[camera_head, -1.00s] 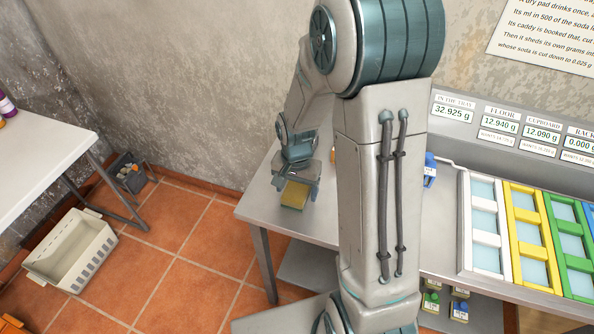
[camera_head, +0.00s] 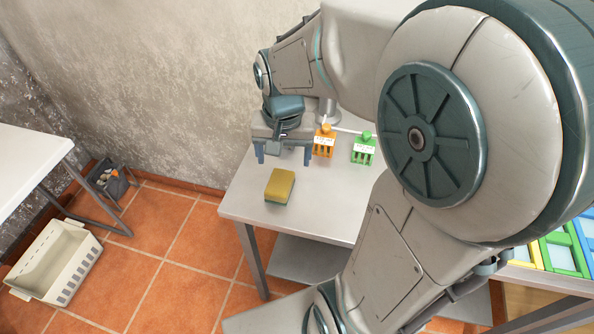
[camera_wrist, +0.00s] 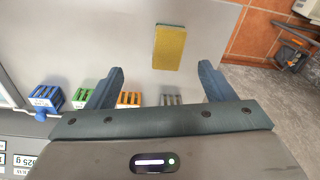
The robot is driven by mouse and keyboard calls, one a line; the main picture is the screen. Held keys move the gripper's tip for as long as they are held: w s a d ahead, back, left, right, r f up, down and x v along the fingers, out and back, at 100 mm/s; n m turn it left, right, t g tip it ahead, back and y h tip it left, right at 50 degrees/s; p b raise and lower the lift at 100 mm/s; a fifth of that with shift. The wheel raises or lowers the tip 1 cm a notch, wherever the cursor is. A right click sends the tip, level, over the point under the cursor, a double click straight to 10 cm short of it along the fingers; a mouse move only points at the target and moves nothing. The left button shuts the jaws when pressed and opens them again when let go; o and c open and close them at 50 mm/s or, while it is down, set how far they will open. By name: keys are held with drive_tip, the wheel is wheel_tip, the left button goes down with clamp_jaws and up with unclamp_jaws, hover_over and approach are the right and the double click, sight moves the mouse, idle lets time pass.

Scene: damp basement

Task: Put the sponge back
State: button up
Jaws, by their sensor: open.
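The sponge (camera_head: 280,186), yellow on top with a green underside, lies flat on the left end of the grey metal table (camera_head: 240,203). In the wrist view the sponge (camera_wrist: 169,47) lies beyond the fingertips, between their lines and apart from both. My gripper (camera_head: 282,158) is open and empty, above the table and behind the sponge in the head view. Its two fingers also show wide apart in the wrist view (camera_wrist: 161,75).
An orange caddy (camera_head: 324,143) and a green caddy (camera_head: 363,150) stand right of my gripper. The wrist view adds a blue caddy (camera_wrist: 46,98) and a grey one (camera_wrist: 172,99). A cream basket (camera_head: 58,262) and a dark bin (camera_head: 110,180) are on the tiled floor. A white table (camera_head: 30,165) stands left.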

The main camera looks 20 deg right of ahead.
drive_tip(key=s+r+n+t, duration=0.2)
drive_tip(key=s+n, duration=0.3)
drive_tip(key=s, duration=0.4)
drive_tip(key=shift+s+r, duration=0.35)
drive_tip(key=shift+r, duration=0.15)
idle(0.4)
